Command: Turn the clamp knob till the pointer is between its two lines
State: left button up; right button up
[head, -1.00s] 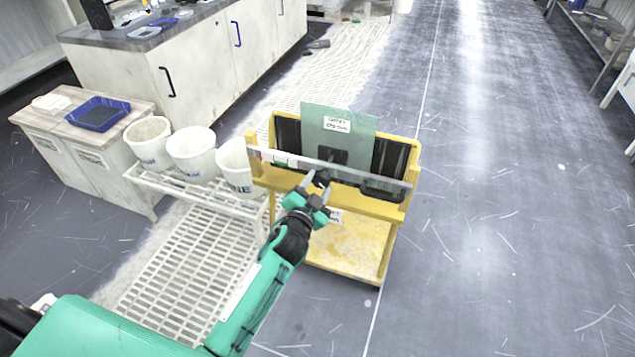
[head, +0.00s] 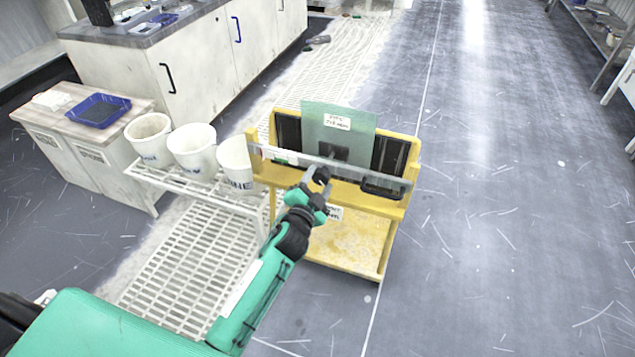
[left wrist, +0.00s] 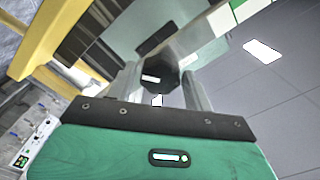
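The dark clamp knob (head: 321,174) is on the front of a clear bar (head: 350,170) across a yellow stand (head: 400,208). My left gripper (head: 318,179) is at the knob, its fingers pointing at it. In the left wrist view the knob (left wrist: 152,79) shows as a dark faceted shape between the two spread fingers (left wrist: 160,88), with a gap visible on the right side. I cannot tell whether a finger touches it. The pointer and its two lines are not readable. My right gripper is not in view.
A pale green plate (head: 338,118) with a label stands in the yellow stand, behind the bar. White buckets (head: 192,148) stand on a white rack (head: 205,190) to the left. The floor to the right is clear.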

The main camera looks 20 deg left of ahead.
pick_arm(q)
jog(key=shift+o, duration=0.9)
jog(key=s, duration=1.3)
jog(key=shift+s+a, duration=0.25)
jog(key=shift+s, duration=0.15)
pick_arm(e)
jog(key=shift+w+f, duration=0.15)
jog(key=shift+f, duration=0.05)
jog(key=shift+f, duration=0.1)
